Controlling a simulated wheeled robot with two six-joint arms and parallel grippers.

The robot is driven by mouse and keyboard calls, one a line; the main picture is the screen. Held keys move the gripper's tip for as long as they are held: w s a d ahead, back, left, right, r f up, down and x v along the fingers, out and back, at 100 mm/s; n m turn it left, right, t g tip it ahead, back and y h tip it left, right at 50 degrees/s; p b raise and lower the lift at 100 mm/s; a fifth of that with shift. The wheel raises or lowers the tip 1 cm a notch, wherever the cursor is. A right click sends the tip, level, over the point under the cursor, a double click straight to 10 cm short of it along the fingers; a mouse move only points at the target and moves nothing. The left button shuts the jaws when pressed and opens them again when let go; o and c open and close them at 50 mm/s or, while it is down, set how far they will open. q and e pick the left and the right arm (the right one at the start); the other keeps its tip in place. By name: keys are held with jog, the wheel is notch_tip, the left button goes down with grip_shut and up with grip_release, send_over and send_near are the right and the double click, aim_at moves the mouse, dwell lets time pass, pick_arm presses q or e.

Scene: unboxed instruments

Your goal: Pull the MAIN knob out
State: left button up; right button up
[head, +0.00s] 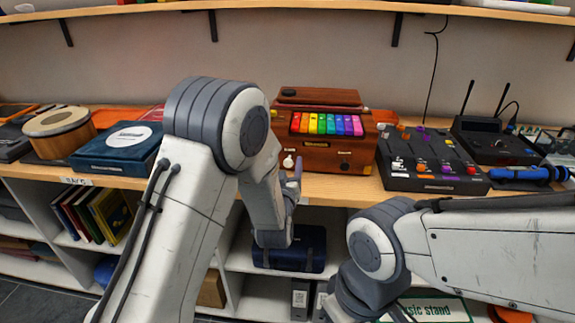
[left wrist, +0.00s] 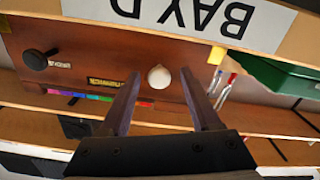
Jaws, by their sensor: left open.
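A wooden box instrument (head: 312,154) with rainbow keys stands on the shelf. Its front has a white round knob (head: 288,162) at the left and a dark knob (head: 345,167) to the right. I cannot read which label says MAIN. The left wrist view, upside down, shows the white knob (left wrist: 159,77) between the fingertips and the dark knob (left wrist: 36,59) off to the left. My left gripper (head: 291,177) is open in front of the white knob, a finger on either side, with no visible contact. My right arm is in view, but its gripper jaws are not visible.
A black mixer (head: 430,160) stands to the right of the instrument. A blue box (head: 118,148) and a wooden drum (head: 60,130) are at the left. A dark blue case (head: 290,250) lies on the lower shelf. The wrist view shows a green object (left wrist: 285,78) at the right.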

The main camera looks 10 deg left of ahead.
pick_arm(q)
grip_shut()
dwell(1.5)
